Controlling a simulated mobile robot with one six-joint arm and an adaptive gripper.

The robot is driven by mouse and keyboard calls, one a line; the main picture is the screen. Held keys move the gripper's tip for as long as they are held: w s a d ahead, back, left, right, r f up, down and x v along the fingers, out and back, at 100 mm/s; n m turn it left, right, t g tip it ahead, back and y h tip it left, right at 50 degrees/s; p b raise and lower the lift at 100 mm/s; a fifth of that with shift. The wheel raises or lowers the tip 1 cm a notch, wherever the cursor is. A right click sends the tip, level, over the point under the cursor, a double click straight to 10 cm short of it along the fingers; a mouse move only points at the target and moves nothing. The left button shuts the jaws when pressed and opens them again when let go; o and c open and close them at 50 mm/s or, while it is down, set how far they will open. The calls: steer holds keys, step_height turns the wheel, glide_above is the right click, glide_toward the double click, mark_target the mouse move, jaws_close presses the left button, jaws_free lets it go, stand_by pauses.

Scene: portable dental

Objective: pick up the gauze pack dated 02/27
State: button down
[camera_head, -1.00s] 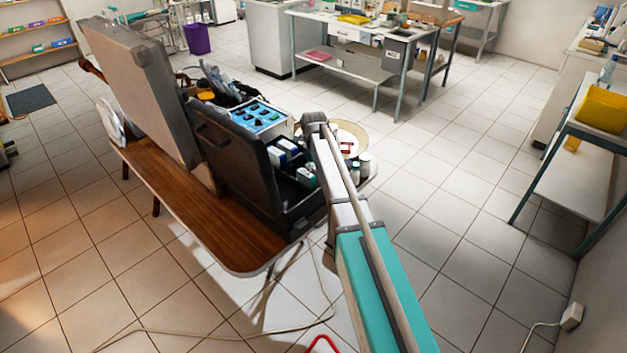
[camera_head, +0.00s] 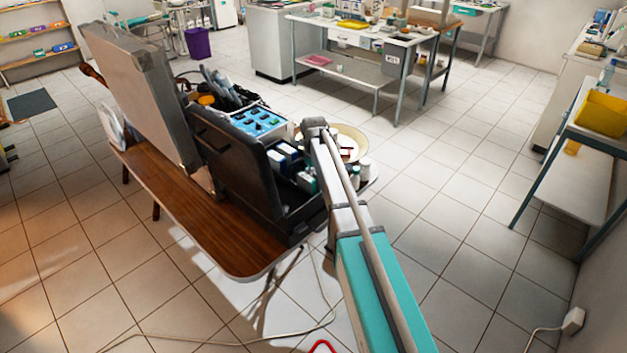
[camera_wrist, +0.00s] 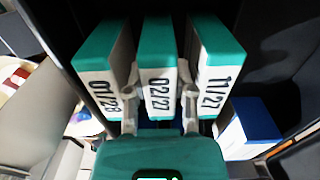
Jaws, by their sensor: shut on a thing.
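Three white packs with teal tops stand side by side in the dark case, seen in the wrist view. The middle one is the gauze pack dated 02/27 (camera_wrist: 158,65). A pack dated 01/28 (camera_wrist: 103,75) is on its left and a pack dated 11/27 (camera_wrist: 213,65) on its right. My gripper (camera_wrist: 160,115) is shut on the 02/27 pack, one finger on each side of it, between it and its neighbours. In the head view my arm hides the gripper and the packs it reaches.
A blue box (camera_wrist: 255,118) lies right of the packs. Small bottles (camera_head: 363,168) stand near the table's end. The floor to the right is clear.

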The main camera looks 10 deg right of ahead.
steer(key=shift+r, duration=0.2)
step_height(320, 180, up, 2)
steer(key=p, duration=0.2)
steer(key=shift+r+p, duration=0.1)
steer(key=shift+p, duration=0.2)
steer(key=s+r+p, duration=1)
steer(key=s, duration=0.4)
steer(key=shift+r, duration=0.2)
